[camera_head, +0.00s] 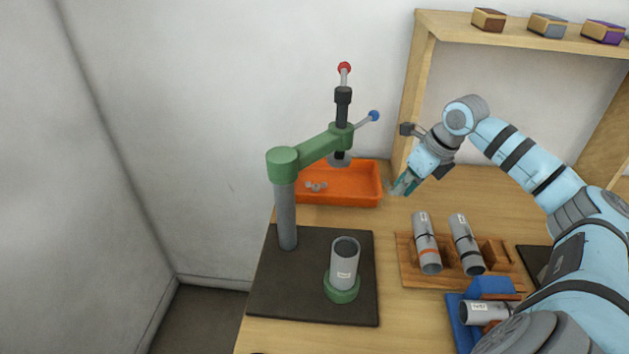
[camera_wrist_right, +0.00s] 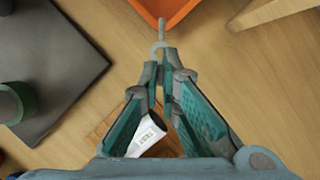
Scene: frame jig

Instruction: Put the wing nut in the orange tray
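The orange tray (camera_head: 345,196) stands at the back of the table against the wall, and its edge shows at the top of the right wrist view (camera_wrist_right: 172,12). Small grey metal pieces (camera_head: 316,187) lie in the tray; their exact shape is too small to tell. My right gripper (camera_head: 401,187) is just right of the tray, above the table, pointing down. In the right wrist view its fingertips (camera_wrist_right: 160,62) come together on a small grey part (camera_wrist_right: 158,46) with a curved end and a thin arm, which looks like the wing nut. My left gripper is out of view.
A green press (camera_head: 313,152) with red and blue knobs stands on a dark plate (camera_head: 270,290), its arm reaching over the tray. Grey cylinders (camera_head: 426,240) lie on a wooden rack (camera_head: 410,274). A blue fixture (camera_head: 490,287) holds another cylinder. A wooden shelf (camera_head: 530,38) stands behind.

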